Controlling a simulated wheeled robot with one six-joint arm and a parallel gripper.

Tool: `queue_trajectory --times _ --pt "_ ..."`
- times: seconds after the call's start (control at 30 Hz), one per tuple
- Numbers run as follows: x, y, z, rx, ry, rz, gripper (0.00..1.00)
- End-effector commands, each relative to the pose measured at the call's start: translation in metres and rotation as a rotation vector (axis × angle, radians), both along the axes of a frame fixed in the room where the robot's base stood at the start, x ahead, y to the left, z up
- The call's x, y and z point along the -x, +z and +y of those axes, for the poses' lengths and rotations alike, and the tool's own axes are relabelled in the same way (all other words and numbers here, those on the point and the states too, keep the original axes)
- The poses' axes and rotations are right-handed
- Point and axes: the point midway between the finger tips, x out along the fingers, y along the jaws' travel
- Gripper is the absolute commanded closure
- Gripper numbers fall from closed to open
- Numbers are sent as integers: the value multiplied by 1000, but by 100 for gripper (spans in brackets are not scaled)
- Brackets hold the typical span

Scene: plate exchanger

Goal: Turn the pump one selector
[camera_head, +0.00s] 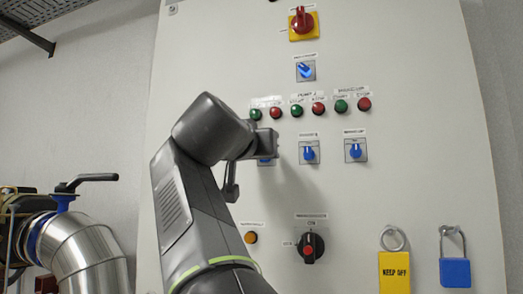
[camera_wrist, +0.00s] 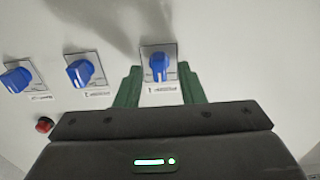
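Three blue selector knobs on white plates sit in a row on the panel. The left knob (camera_head: 265,161) is mostly hidden by my gripper (camera_head: 268,146) in the head view. The middle knob (camera_head: 309,153) and right knob (camera_head: 355,151) are uncovered. Their labels are too small to read, so I cannot confirm which is pump one. In the wrist view the row appears reversed, and the rightmost knob (camera_wrist: 158,66) lies between the green fingertips of my gripper (camera_wrist: 159,78). The fingers are spread, one on each side of it, with visible gaps.
Above the row are several green and red buttons (camera_head: 318,109), another blue selector (camera_head: 305,70) and a red-yellow switch (camera_head: 302,23). Below are an amber lamp (camera_head: 251,238), a black rotary switch (camera_head: 311,248) and yellow (camera_head: 394,273) and blue (camera_head: 455,272) padlocks. Pipework (camera_head: 80,250) stands left.

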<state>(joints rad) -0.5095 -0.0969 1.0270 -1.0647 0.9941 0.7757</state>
Motion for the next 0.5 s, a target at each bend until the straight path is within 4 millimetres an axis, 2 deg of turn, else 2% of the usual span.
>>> queue_trajectory --times 0.2,0.47,0.5 --pt "-9 0 -4 -1 0 0 65" --pt "-10 0 -4 -1 0 0 65" --pt "-10 0 -4 -1 0 0 68"
